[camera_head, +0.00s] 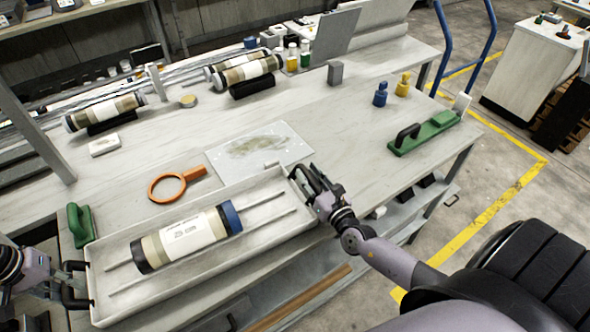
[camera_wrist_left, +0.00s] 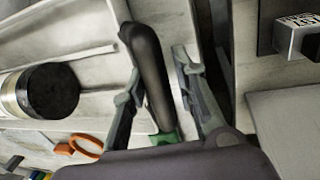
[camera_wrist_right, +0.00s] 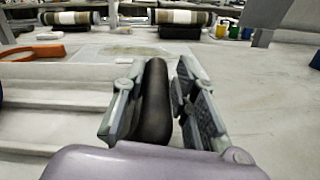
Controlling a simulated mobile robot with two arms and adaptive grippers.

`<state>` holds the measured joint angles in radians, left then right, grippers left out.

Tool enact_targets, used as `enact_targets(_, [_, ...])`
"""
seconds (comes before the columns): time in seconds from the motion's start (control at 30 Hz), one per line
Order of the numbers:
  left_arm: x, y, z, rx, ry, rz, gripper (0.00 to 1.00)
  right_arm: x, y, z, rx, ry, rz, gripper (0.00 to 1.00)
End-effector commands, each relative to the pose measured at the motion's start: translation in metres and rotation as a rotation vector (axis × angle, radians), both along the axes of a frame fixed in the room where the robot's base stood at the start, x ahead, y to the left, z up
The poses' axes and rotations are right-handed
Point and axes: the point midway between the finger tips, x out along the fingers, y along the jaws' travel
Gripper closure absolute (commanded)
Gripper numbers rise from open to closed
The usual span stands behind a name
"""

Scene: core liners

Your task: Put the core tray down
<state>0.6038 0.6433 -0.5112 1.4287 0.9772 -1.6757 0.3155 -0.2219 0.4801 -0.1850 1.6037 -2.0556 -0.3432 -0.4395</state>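The core tray (camera_head: 107,262) is a long pale tray with a black handle at each end, at the front edge of the workbench, apparently resting on it. A core liner (camera_head: 188,238) with a blue cap and a black cap lies inside between two rails. My left gripper (camera_head: 62,284) is around the left handle (camera_wrist_left: 148,75); its fingers stand apart, with a gap on one side. My right gripper (camera_head: 312,192) is around the right handle (camera_wrist_right: 155,100), fingers also apart with a gap on one side. The tray's underside is hidden.
An orange ring tool (camera_head: 167,187) and a flat sheet (camera_head: 260,147) lie behind the tray. A green-based tool (camera_head: 424,132) lies to the right and a green-handled one (camera_head: 79,222) to the left. More liners (camera_head: 105,110) sit on black cradles behind. The bench's right middle is clear.

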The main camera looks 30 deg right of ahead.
Motion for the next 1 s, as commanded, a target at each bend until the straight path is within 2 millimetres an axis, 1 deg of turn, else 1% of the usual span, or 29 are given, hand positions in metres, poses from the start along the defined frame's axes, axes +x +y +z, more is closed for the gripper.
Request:
enact_targets(0.03, [0.0, -0.001, 0.0, -0.001, 0.0, -0.001, 0.68, 0.0, 0.001, 0.0, 0.001, 0.001, 0.001, 0.68])
enact_targets(0.13, [0.0, -0.001, 0.0, -0.003, 0.0, -0.002, 0.62, 0.0, 0.002, 0.0, 0.001, 0.001, 0.003, 0.61])
enact_targets(0.43, [0.0, -0.003, 0.001, -0.005, -0.001, -0.004, 0.61, 0.0, 0.003, 0.0, 0.002, 0.002, 0.005, 0.61])
enact_targets(0.53, [0.001, -0.002, 0.008, -0.006, -0.003, -0.004, 0.61, 0.0, 0.003, 0.0, 0.002, 0.002, 0.005, 0.61])
enact_targets(0.67, [0.001, 0.003, 0.027, -0.004, -0.004, -0.003, 0.61, 0.0, 0.003, 0.0, 0.003, 0.002, 0.005, 0.61])
enact_targets(0.8, [0.002, 0.009, 0.058, -0.005, -0.005, -0.004, 0.61, 0.0, 0.003, 0.0, 0.003, 0.002, 0.005, 0.61])
enact_targets(1.0, [0.002, 0.016, 0.096, -0.004, -0.004, -0.003, 0.61, 0.0, 0.003, 0.0, 0.003, 0.002, 0.005, 0.61])
